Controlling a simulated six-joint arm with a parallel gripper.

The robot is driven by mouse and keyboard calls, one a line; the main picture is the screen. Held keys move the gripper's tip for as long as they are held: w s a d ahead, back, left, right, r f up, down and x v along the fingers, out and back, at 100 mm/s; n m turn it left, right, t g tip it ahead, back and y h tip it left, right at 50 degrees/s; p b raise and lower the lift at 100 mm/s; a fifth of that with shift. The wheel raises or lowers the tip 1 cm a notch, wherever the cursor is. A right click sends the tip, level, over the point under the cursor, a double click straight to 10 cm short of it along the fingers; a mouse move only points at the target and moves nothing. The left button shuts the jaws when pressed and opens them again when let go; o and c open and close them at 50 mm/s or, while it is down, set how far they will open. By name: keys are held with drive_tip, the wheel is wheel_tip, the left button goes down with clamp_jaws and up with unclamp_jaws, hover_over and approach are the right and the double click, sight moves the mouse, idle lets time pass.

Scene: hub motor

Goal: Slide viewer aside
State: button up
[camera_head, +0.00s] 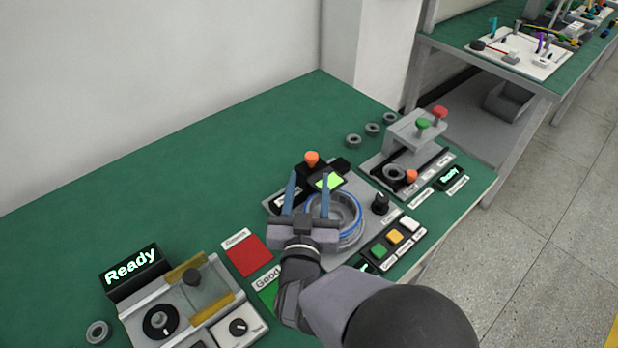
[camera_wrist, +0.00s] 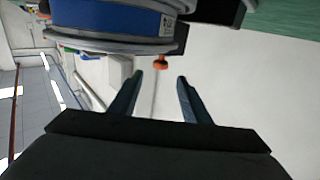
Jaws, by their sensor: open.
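My gripper (camera_head: 308,182) is open and empty, over the middle station. An orange knob (camera_head: 312,158) stands on a black part with a lit green window (camera_head: 329,181), perhaps the viewer; the knob is just beyond my fingertips. In the wrist view an orange knob (camera_wrist: 160,62) shows beyond the gap between my open fingers (camera_wrist: 160,77), apart from them. A round grey hub motor part with a blue band (camera_head: 345,232) sits on the station, partly hidden by my gripper. Its blue side (camera_wrist: 110,18) fills the upper left of the wrist view.
Beside the ring are a black dial (camera_head: 380,203) and a button panel (camera_head: 393,245). A left station (camera_head: 190,300) has a clear yellow-edged cover. A right station (camera_head: 412,150) has red and green knobs. A red pad (camera_head: 248,256) lies left. The green table (camera_head: 150,205) is clear behind.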

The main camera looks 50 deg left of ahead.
sight(308, 160)
idle(0.4)
drive_tip(key=m, duration=0.4)
drive_tip(key=a+r+m+t, duration=0.1)
drive_tip(key=m, duration=0.2)
drive_tip(key=shift+w+h, duration=0.4)
drive_tip(key=m+h+b, duration=0.1)
drive_tip(key=m, duration=0.6)
drive_tip(key=a+m+t+h+b, duration=0.1)
drive_tip(key=m, duration=0.7)
drive_tip(key=a+m+t+h+b, duration=0.1)
drive_tip(key=m, duration=0.6)
drive_tip(key=shift+a+m, duration=0.15)
drive_tip(key=shift+m, duration=0.25)
drive_tip(key=m, duration=0.3)
drive_tip(key=f+m+h+b, duration=0.1)
drive_tip(key=m, duration=0.3)
drive_tip(key=s+m+h, duration=0.1)
drive_tip(key=m, duration=0.2)
drive_tip(key=shift+a+f+m+t+b, duration=0.15)
drive_tip(key=shift+a+m+t+b, duration=0.15)
drive_tip(key=shift+t, duration=0.1)
